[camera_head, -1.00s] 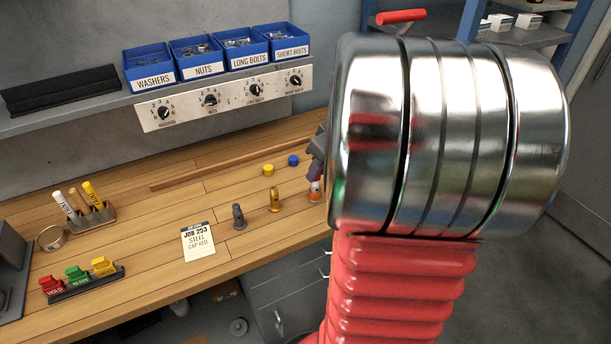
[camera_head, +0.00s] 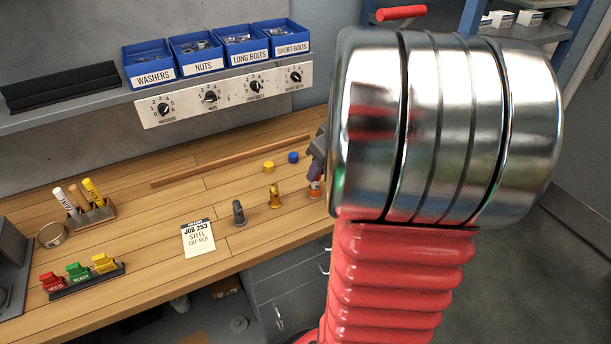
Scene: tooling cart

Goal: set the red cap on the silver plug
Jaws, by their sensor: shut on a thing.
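The silver plug (camera_head: 238,213) stands upright on the wooden bench, dark grey, with nothing on its top. My gripper (camera_head: 317,176) shows only in part at the right of the bench, mostly hidden behind my own arm. It is shut on a small reddish thing, apparently the red cap, whose outline is too small and covered to make out. It is right of the silver plug, close over an orange copper-coloured plug (camera_head: 314,189); I cannot tell whether they touch.
A brass plug (camera_head: 274,198) stands between the silver plug and my gripper. Yellow (camera_head: 268,167) and blue (camera_head: 293,157) caps lie behind. A job card (camera_head: 198,240) reads steel, cap red. Marker holder (camera_head: 93,216) and coloured tags (camera_head: 80,275) are at left.

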